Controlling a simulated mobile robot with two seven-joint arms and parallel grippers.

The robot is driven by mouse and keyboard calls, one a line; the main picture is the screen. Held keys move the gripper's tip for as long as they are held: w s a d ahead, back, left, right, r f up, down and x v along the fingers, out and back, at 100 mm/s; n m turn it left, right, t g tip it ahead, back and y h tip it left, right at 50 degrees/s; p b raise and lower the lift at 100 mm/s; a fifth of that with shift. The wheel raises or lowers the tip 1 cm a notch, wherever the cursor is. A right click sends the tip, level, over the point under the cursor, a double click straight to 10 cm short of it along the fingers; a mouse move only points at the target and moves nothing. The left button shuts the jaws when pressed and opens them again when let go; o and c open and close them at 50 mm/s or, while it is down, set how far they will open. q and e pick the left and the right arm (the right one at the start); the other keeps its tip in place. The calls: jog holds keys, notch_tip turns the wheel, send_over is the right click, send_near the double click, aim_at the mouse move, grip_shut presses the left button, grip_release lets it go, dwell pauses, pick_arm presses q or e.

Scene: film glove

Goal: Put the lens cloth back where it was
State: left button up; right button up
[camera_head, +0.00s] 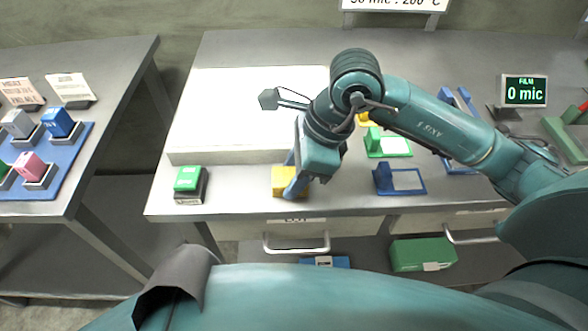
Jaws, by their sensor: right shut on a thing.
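My right gripper (293,183) points down at the table's front edge, shut on a yellow block (281,178). The block is at the front of the table, just before the large white board; I cannot tell whether it rests on the table or is slightly raised. The gripper and wrist hide part of it. I cannot make out for certain which thing is the lens cloth. My left gripper is not in view.
A green-topped dark block (188,184) stands left of the gripper. The white board (230,110) fills the table's left part. Green (394,146) and blue (408,182) holders stand to the right. A blue tray (75,150) with coloured blocks is on the left table. A display (524,90) reads "0 mic".

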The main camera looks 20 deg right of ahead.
jog(key=shift+f, duration=0.25)
jog(key=o, duration=0.9)
jog(key=shift+r, duration=0.1)
jog(key=shift+r, duration=0.15)
jog(key=shift+d+r, duration=0.1)
jog(key=shift+r, duration=0.15)
jog(key=v, duration=1.1)
jog(key=shift+s+r, duration=0.1)
jog(key=shift+r, duration=0.15)
